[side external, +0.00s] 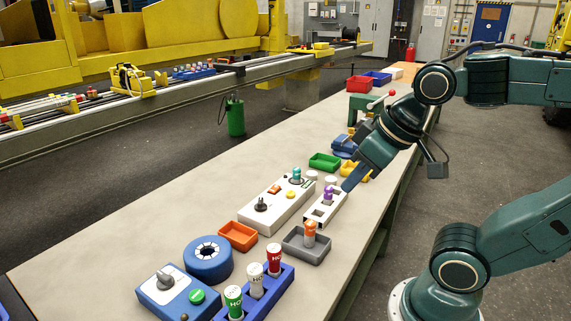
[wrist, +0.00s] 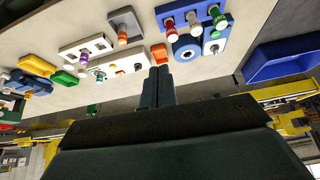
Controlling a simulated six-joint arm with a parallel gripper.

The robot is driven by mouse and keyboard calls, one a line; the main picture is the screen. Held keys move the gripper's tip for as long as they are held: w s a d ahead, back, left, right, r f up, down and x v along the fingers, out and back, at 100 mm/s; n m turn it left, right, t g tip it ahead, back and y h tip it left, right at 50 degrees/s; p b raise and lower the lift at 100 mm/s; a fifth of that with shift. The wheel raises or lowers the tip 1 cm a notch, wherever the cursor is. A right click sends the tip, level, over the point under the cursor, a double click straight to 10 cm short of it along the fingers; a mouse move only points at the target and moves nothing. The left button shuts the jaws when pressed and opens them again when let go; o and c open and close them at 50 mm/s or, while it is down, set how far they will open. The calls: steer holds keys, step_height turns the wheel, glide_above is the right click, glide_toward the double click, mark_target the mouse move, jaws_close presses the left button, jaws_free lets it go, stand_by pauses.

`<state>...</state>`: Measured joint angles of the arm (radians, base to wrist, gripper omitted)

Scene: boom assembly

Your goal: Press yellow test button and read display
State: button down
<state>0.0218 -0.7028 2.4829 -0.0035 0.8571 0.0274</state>
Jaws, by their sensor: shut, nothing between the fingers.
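The white test box (side external: 272,214) sits on the bench with a black knob (side external: 262,204), an orange button (side external: 274,189) and the yellow button (side external: 291,194). A teal-topped plug (side external: 296,173) stands in its far end. I cannot make out a display reading. My gripper (side external: 346,187) is shut and empty, to the right of the box and apart from the yellow button. Its closed fingers (wrist: 158,85) show in the wrist view.
A white socket block (side external: 326,208) with a purple-topped plug (side external: 327,194) stands between my gripper and the box. Nearby are an orange tray (side external: 238,237), grey tray (side external: 305,249), green tray (side external: 325,161) and blue rack (side external: 268,297). The bench's left side is clear.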

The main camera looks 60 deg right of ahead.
steer(key=w+d+m, duration=0.3)
steer(key=w, duration=0.6)
steer(key=m+t+h, duration=0.3)
steer(key=m+h, duration=0.1)
steer(key=m, duration=0.6)
glide_above(292, 195)
step_height(292, 195, down, 14)
steer(key=shift+d+r, duration=0.15)
steer(key=shift+r, duration=0.1)
steer(key=shift+f, duration=0.2)
steer(key=shift+f, duration=4.2)
